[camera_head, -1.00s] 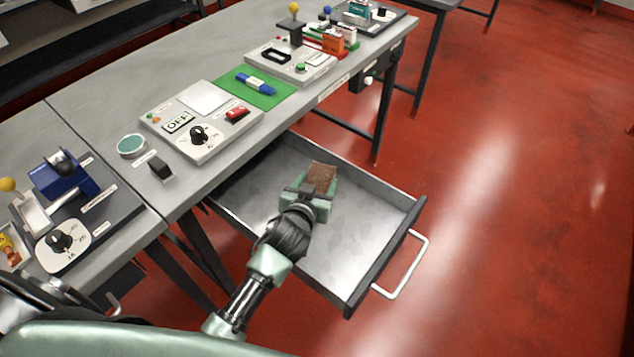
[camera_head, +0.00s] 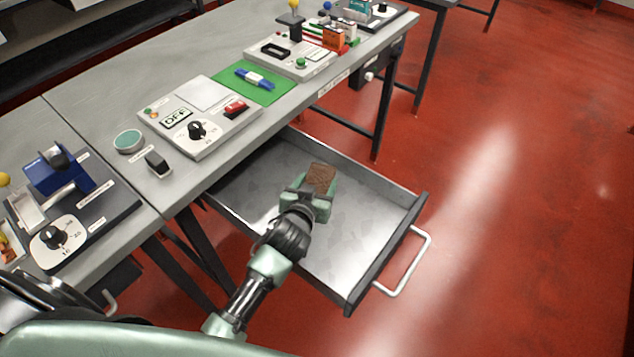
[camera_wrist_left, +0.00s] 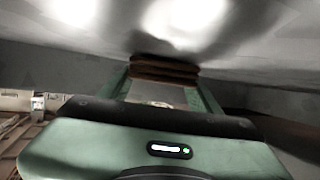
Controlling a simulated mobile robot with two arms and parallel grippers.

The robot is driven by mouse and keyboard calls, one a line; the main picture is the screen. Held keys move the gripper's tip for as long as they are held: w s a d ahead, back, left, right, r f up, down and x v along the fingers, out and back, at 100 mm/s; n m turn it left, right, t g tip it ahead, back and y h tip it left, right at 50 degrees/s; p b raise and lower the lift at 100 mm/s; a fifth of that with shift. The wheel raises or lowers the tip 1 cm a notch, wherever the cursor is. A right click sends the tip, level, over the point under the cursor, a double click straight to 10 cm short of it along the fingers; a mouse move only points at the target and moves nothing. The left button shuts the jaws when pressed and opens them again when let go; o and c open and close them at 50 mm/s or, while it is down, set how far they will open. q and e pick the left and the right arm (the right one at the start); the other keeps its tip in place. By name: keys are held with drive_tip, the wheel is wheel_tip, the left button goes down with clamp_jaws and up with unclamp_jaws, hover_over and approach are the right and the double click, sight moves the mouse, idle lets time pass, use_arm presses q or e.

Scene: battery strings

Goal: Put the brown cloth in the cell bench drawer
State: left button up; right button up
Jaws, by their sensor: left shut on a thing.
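The brown cloth (camera_head: 320,178) is a small folded bundle held between the green fingers of my left gripper (camera_head: 318,187). In the left wrist view the cloth (camera_wrist_left: 164,70) shows as stacked brown layers between the fingertips, close to a shiny grey metal surface. The drawer (camera_head: 352,248) is pulled well out from under the bench, with a grey metal floor and a pale bar handle (camera_head: 408,265) on its front. My left gripper and the cloth are over the drawer's inside. I cannot tell whether the cloth touches the drawer floor. My right gripper does not show.
On the bench top (camera_head: 90,88) stand a panel with a black knob (camera_head: 197,130), a green mat (camera_head: 270,92) with a blue object, and a black block (camera_head: 158,163). The drawer floor around the cloth looks bare. Open red floor (camera_head: 520,220) lies to the right.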

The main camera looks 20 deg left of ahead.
use_arm(q)
drive_tip(key=shift+f, duration=0.25)
drive_tip(key=o, duration=1.6)
drive_tip(key=shift+c, duration=0.2)
drive_tip(key=shift+r, duration=0.1)
